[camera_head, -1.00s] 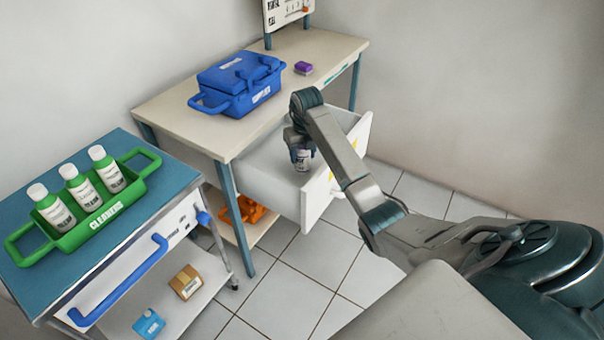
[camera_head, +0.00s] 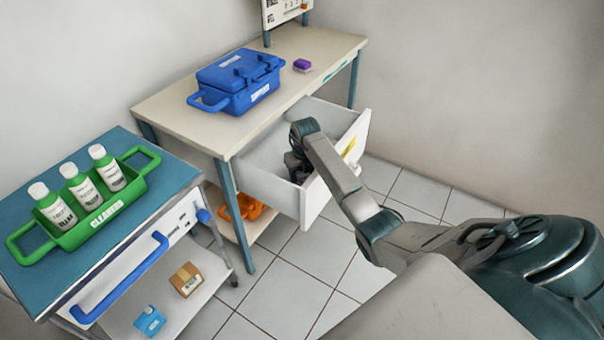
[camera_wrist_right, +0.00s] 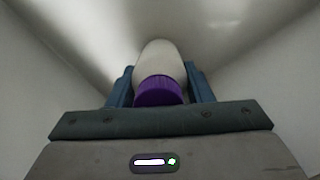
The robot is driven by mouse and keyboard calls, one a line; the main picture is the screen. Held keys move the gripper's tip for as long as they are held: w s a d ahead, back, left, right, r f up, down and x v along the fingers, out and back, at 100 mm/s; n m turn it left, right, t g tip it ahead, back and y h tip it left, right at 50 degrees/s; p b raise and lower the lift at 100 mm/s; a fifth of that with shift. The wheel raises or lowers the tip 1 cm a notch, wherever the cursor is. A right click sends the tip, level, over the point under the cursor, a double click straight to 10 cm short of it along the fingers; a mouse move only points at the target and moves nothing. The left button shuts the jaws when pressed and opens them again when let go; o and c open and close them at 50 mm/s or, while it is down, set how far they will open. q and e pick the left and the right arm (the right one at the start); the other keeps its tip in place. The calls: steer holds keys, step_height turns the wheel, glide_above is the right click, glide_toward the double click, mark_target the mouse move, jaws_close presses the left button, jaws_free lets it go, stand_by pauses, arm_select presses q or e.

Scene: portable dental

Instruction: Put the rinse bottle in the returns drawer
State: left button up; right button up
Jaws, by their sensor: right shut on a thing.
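The rinse bottle (camera_wrist_right: 160,62) is white with a purple cap (camera_wrist_right: 158,91). In the right wrist view it sits between the two blue fingers of my right gripper (camera_wrist_right: 160,85), which is shut on it. In the head view my right gripper (camera_head: 298,172) is down inside the open returns drawer (camera_head: 262,168), and the drawer front and my arm hide most of the bottle. The drawer's pale walls surround the bottle in the wrist view. I cannot tell whether the bottle touches the drawer floor. My left gripper is out of view.
A blue case (camera_head: 238,82) and a small purple-topped item (camera_head: 302,65) stand on the bench (camera_head: 180,117) above the drawer. A green carrier (camera_head: 104,212) with white-capped bottles is on the left cart (camera_head: 150,194). An orange item (camera_head: 240,207) lies on the shelf below.

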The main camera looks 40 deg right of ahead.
steer(key=shift+f, duration=0.1)
steer(key=o, duration=1.1)
step_height(320, 180, up, 4)
steer(key=shift+s+r, duration=0.1)
steer(key=shift+s, duration=0.05)
steer(key=r, duration=0.4)
steer(key=s+r, duration=0.1)
steer(key=r, duration=0.1)
steer(key=shift+a+r, duration=0.1)
steer(key=shift+r, duration=0.8)
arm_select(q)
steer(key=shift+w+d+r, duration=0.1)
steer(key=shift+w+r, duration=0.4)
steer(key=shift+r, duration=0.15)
arm_select(e)
steer(key=shift+r, duration=0.1)
